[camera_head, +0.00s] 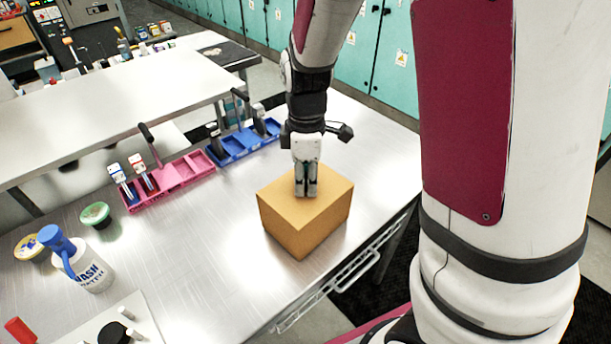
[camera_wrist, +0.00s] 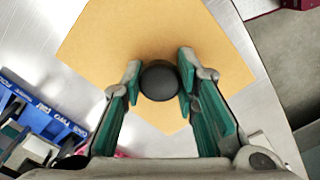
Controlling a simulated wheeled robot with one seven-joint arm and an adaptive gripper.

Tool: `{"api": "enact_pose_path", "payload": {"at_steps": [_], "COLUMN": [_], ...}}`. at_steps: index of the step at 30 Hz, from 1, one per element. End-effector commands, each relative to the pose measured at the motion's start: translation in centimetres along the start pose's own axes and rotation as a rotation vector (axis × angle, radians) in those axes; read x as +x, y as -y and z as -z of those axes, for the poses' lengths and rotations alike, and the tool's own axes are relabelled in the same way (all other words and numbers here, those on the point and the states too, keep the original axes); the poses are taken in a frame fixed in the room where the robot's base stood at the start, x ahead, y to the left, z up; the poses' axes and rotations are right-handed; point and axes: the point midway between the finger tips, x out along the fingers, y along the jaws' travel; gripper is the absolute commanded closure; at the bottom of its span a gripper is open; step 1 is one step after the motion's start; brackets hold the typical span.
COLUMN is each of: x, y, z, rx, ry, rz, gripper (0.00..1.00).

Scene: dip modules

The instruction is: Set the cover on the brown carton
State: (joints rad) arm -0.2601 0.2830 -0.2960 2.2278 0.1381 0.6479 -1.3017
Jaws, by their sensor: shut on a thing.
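The brown carton (camera_head: 292,230) stands on the metal table, below my gripper (camera_head: 306,193). Its tan top, the cover (camera_head: 331,188), looks level and lined up with the carton's walls; I cannot make out a seam or gap between them. In the wrist view the cover (camera_wrist: 110,45) fills the upper middle, with a round black knob (camera_wrist: 159,82) on it. My gripper's teal-padded fingers (camera_wrist: 159,70) are closed on both sides of this knob. In the head view the fingers hide the knob.
A pink tray (camera_head: 180,172) and a blue tray (camera_head: 243,144) with items stand behind left of the carton. A white wash bottle (camera_head: 92,272), a green-lidded tub (camera_head: 95,214) and a yellow tub (camera_head: 28,247) are at left. The table between them and the carton is clear.

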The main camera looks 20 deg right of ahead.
Motion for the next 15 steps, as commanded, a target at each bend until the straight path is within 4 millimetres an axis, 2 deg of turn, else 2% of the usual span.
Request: {"api": "enact_pose_path", "payload": {"at_steps": [10,11,12,13,15], "x": [0.61,0.54,0.52,0.51,0.5], "y": [-0.07,-0.04,-0.03,-0.02,-0.01], "z": [0.0,-0.01,-0.01,-0.01,-0.01], "rx": [0.0,0.0,0.0,0.0,0.0], "ry": [0.0,0.0,0.0,0.0,0.0], "rz": [0.0,0.0,0.0,0.0,0.0], "gripper": [1.0,0.66,0.56,0.52,0.52]}}
